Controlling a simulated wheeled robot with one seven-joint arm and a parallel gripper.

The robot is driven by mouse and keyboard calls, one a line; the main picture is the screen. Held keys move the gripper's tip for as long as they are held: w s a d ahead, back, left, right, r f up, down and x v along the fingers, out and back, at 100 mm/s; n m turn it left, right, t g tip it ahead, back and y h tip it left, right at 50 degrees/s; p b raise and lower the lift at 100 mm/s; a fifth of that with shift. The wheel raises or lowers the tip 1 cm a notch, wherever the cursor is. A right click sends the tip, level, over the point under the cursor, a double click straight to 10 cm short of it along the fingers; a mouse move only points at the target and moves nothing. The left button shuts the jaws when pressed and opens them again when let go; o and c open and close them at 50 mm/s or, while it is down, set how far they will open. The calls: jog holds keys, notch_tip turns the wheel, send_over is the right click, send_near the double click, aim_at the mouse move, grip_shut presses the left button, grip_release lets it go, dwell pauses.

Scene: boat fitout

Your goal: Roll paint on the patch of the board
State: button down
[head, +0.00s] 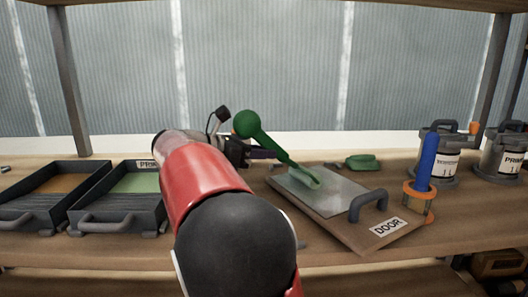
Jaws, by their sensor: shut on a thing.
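The board (345,228) lies on the bench, marked DOOR, with a dark handle at its front right. A pale grey patch (325,195) covers much of its top. My gripper (256,152) is partly hidden behind my red arm, left of the board, and is shut on a green paint roller (274,146). The roller's round green end points up. Its shaft slopes down right to a light green head (304,177) at the patch's far-left part. I cannot tell whether the head touches the patch. No separate paint mark is clear.
A tray with green contents (137,208) and a tray with brown contents (43,210) stand at left. A blue-handled tool (427,160) stands in an orange holder at right, near labelled cans (440,165). A small green object (362,162) lies behind the board.

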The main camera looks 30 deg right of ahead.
jog(key=v, duration=0.2)
jog(key=f+v, duration=0.1)
jog(key=v, duration=0.1)
jog(key=shift+a+r, duration=0.1)
jog(key=shift+a, duration=0.3)
jog(key=shift+r, duration=0.8)
jog(key=s+a, duration=0.1)
jog(key=s, duration=0.8)
jog(key=shift+r, duration=0.15)
jog(key=shift+f+b, duration=0.6)
jog(key=shift+f, duration=0.25)
